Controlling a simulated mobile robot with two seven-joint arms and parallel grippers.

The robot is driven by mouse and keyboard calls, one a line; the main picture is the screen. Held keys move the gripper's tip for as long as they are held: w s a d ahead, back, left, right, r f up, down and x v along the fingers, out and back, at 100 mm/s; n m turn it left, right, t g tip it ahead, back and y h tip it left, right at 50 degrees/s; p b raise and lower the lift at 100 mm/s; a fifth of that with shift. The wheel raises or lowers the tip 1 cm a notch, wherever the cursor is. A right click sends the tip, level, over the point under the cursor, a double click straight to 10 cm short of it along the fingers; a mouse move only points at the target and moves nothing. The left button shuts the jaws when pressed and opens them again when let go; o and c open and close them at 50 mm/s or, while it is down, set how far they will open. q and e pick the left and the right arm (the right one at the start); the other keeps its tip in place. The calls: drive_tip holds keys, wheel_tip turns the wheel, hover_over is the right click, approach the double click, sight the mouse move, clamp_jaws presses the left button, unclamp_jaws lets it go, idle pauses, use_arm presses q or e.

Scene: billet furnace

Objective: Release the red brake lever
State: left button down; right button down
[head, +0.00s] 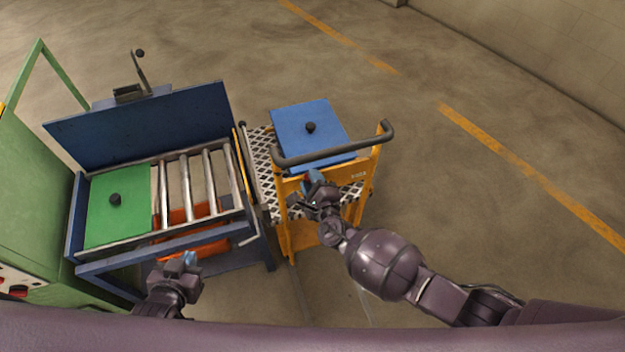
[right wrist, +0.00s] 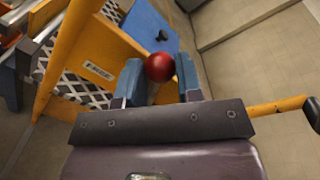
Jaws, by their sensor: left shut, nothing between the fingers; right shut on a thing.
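The red brake lever's round knob (right wrist: 160,68) shows in the right wrist view, between the two blue fingers of my right gripper (right wrist: 160,80). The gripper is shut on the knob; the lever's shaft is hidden. In the head view my right gripper (head: 313,182) is at the handle side of the yellow cart (head: 297,234), just below its dark push handle. My left gripper (head: 188,260) is shut and empty in front of the blue roller table (head: 110,268), low in the head view.
A blue block with a black knob (head: 325,150) sits on the cart. A green block (head: 118,215) lies on the rollers of the table, left of bare rollers. A green machine (head: 30,200) stands at the far left. The floor right of the cart is clear.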

drive_tip(key=c, duration=0.8)
unclamp_jaws()
drive_tip(key=shift+a+f, duration=0.1)
drive_tip(key=shift+s, duration=0.1)
drive_tip(key=p+v, duration=0.1)
drive_tip(key=v, duration=0.9)
drive_tip(key=shift+s+d, duration=0.25)
drive_tip(key=shift+s, duration=0.05)
